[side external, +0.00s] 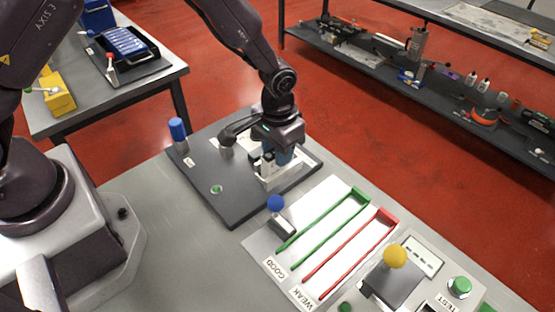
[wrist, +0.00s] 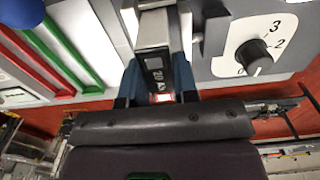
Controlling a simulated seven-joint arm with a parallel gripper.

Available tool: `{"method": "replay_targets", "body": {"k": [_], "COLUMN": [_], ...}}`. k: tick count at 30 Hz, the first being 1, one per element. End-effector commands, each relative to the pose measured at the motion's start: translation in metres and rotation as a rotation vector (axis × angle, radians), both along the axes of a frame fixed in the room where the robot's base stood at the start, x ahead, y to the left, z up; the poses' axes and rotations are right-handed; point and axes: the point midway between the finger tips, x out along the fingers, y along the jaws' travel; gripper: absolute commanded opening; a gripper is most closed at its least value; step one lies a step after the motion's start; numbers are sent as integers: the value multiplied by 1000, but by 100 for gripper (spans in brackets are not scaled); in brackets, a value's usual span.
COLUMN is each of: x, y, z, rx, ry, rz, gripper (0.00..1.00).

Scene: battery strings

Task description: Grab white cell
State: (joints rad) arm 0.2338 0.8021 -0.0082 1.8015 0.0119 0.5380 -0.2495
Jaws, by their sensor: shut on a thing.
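My gripper (side external: 272,160) is low over the far right part of the dark board, at a white holder (side external: 285,178). In the wrist view, its two blue fingers (wrist: 157,82) are shut on a cell (wrist: 154,62) with a pale end and a dark side label with small markings. The cell's upper end in that view lies against light metal parts. In the side view the cell is mostly hidden by the gripper, and I cannot tell whether it is clear of the holder.
A green rail (side external: 322,222) marked GOOD and a red rail (side external: 350,252) marked WEAK lie on a white panel. A blue-knobbed lever (side external: 276,204), yellow ball knob (side external: 395,255) and green TEST button (side external: 460,286) stand nearby. A numbered dial (wrist: 256,52) is beside my gripper.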

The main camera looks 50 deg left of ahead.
Motion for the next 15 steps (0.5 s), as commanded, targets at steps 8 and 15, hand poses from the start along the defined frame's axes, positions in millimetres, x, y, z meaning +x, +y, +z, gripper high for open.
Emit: {"method": "replay_targets", "body": {"k": [8,15], "x": [1,0], "y": [0,0], "z": [15,30], "rx": [-1,-1], "ry": [-3,-3], "rz": [0,0], "gripper": [4,4]}}
